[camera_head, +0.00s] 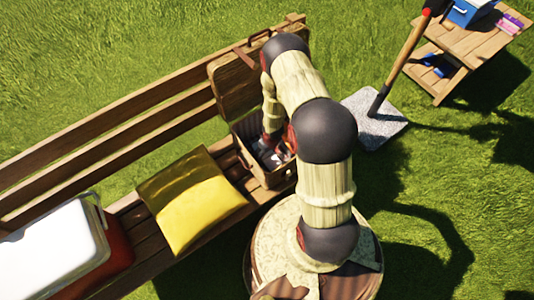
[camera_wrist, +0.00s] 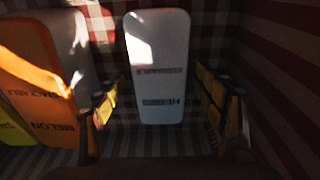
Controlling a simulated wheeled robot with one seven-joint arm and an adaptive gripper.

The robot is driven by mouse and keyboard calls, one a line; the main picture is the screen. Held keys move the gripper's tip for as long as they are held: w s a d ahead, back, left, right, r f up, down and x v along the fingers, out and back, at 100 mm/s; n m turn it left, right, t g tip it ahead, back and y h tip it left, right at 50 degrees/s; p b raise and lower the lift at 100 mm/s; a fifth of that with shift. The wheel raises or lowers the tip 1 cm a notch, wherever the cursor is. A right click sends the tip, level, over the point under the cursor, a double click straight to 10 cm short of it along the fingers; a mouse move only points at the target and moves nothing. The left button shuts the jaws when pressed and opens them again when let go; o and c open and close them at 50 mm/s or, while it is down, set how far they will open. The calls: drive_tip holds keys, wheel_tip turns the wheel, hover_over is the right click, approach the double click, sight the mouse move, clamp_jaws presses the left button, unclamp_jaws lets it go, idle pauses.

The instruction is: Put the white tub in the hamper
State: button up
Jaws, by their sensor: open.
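The hamper (camera_head: 236,88) is an open wicker box with a raised lid, standing on the wooden bench. My gripper (camera_wrist: 160,115) is down inside it. In the wrist view a white tub (camera_wrist: 157,60) with dark printed bands stands in the hamper, against the checked lining. It lies between and beyond my open fingers; I cannot tell whether they touch it. In the head view my arm hides most of the hamper's inside, and I cannot make out the tub there.
In the wrist view an orange package (camera_wrist: 38,95) marked "MELON" is left of the fingers. Striped lining (camera_wrist: 285,70) rises close on the right. On the bench are a yellow cushion (camera_head: 195,205) and a white-lidded cooler (camera_head: 55,250). A small wooden table (camera_head: 470,45) stands at upper right.

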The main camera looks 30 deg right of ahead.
wheel_tip(320, 180, up, 11)
drive_tip(key=s+p, duration=0.2)
drive_tip(key=p, duration=0.2)
wheel_tip(320, 180, up, 32)
drive_tip(key=t+h, duration=0.2)
hover_over(269, 157)
drive_tip(key=w+a, duration=0.1)
drive_tip(key=w, duration=0.4)
drive_tip(key=s+a+r+m, duration=0.1)
drive_tip(key=s+a+r, duration=0.25)
drive_tip(key=r, duration=0.45)
drive_tip(key=s+a+r, duration=0.2)
drive_tip(key=s+r, duration=0.2)
drive_tip(key=r, duration=0.3)
drive_tip(key=s+a+r+t+y, duration=0.1)
drive_tip(key=s+a+r, duration=0.3)
drive_tip(key=s, duration=0.3)
drive_tip(key=s+a+r+t+y, duration=0.1)
drive_tip(key=s+a+r, duration=0.3)
drive_tip(key=s, duration=0.3)
drive_tip(key=shift+s+r+n, duration=0.25)
drive_tip(key=shift+r+n, duration=0.05)
drive_tip(key=shift+r, duration=0.05)
drive_tip(key=shift+r, duration=0.1)
drive_tip(key=shift+c, duration=0.6)
